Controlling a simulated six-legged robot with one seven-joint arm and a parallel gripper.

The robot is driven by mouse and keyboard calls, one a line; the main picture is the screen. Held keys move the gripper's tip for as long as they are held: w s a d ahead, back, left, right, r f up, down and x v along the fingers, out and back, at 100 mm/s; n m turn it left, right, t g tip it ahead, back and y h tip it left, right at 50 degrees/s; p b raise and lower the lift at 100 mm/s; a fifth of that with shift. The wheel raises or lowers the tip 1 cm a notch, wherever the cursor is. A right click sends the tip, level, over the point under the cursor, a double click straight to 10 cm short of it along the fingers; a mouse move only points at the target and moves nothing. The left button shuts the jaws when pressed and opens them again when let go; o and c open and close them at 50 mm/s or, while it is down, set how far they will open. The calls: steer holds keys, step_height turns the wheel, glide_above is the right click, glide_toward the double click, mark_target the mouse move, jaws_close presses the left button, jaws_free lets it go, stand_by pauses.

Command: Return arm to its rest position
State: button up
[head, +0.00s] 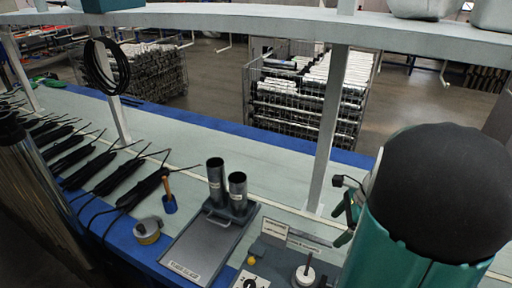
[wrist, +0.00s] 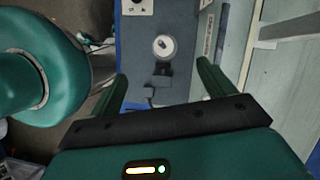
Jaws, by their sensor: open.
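My gripper (wrist: 161,70) is open in the wrist view. Its two green fingers stand wide apart with nothing held between them. Beyond the fingers, a white round piece with a dark top (wrist: 164,46) and a small black block with a cable (wrist: 160,80) show on the grey-blue surface. In the head view, green finger parts of my gripper (head: 347,221) show at the right, above the bench (head: 290,205) near a white post. The rest of my gripper is hidden behind my teal and black arm link.
Two dark upright tubes (head: 227,185) stand in a holder on a grey tray (head: 202,248). A tape roll (head: 148,230) and several black cabled tools (head: 110,180) lie left. A white post (head: 327,130) and an overhead shelf (head: 260,17) bound the space. Wire crates (head: 305,95) stand behind.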

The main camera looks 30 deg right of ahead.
steer(key=a+r+n+t+h, duration=0.1)
steer(key=a+r+n, duration=0.3)
steer(key=a+n, duration=0.4)
steer(key=a+r+n+t+h, duration=0.1)
steer(key=a+r+n, duration=0.4)
steer(key=a+n, duration=0.4)
steer(key=s+a+r+n+h, duration=0.1)
steer(key=a+r+n, duration=0.3)
steer(key=a+n, duration=0.4)
steer(key=a, duration=0.2)
steer(key=shift+a+r+t+h, duration=0.3)
steer(key=shift+r+t+h, duration=0.1)
steer(key=shift+s, duration=0.15)
steer(key=c, duration=1)
steer(key=shift+d, duration=0.15)
